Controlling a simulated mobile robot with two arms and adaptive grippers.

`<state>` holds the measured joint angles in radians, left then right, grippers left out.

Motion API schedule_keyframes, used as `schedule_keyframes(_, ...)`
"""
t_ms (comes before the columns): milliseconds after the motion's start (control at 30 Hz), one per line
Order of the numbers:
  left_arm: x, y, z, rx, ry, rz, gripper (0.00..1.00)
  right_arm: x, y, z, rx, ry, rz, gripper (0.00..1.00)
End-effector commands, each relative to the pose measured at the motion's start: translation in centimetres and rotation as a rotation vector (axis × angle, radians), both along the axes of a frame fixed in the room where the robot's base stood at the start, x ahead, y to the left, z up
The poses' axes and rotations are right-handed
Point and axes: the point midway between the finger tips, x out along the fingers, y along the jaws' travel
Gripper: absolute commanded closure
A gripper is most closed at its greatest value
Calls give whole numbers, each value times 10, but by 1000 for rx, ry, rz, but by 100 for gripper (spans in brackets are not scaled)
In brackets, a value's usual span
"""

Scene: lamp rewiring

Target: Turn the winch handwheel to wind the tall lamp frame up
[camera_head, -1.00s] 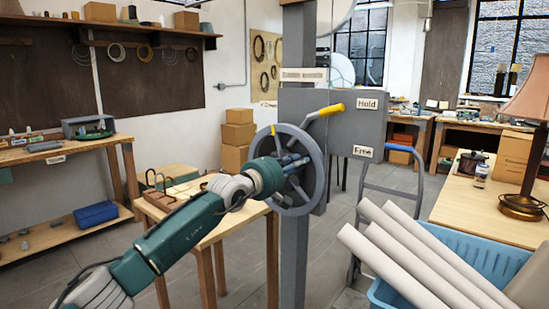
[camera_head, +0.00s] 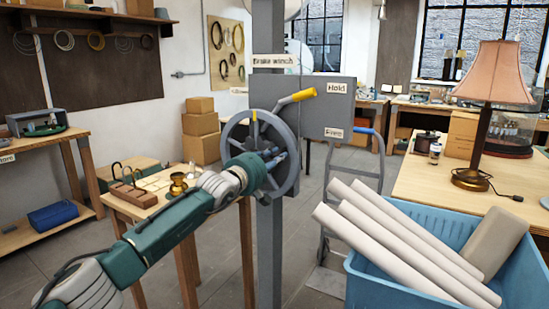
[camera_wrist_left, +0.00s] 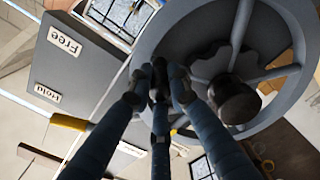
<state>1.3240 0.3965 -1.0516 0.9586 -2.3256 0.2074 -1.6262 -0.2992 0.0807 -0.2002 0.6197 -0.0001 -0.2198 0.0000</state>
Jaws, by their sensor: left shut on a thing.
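The grey spoked handwheel (camera_head: 295,165) is on the front of the grey winch box (camera_head: 325,112), labelled "Brake winch", on a tall grey post (camera_head: 269,240). A yellow mark shows at its top rim. My left gripper (camera_head: 275,158) is shut on the wheel. In the left wrist view, the fingers (camera_wrist_left: 160,80) close together at the wheel's rim (camera_wrist_left: 290,25), beside a dark round knob (camera_wrist_left: 234,98); the exact contact is hidden. The yellow-ended lever (camera_head: 297,96) points up and right, nearer the "Hold" label than "Free". I cannot make out the lamp frame. My right gripper is not in view.
A small wooden table (camera_head: 135,212) with hooks and a brass piece stands left of the post. A blue crate (camera_head: 400,282) of pale tubes stands at right front. Behind it is a bench (camera_head: 425,178) with a lamp. A hand truck (camera_head: 355,175) stands behind the post.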

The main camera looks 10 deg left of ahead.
Motion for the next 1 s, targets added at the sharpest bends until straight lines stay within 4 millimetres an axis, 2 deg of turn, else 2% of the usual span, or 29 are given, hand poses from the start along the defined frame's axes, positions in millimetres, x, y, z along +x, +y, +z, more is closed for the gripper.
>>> schedule_keyframes(33, 0, -1, -5, 5, 7, 0, 100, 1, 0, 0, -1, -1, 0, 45)
schedule_keyframes(67, 0, 0, -5, 5, 7, 0, 76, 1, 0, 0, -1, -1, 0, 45)
schedule_keyframes(133, 0, 0, -5, 4, 7, 0, 63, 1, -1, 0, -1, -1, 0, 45)
schedule_keyframes(567, -6, 2, -4, -1, 6, -2, 63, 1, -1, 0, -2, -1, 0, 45)
schedule_keyframes(767, -29, 13, -3, 0, 3, 0, 63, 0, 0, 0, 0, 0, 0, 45)
schedule_keyframes(1000, -70, 30, -4, 2, 3, 1, 63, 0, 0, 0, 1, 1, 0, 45)
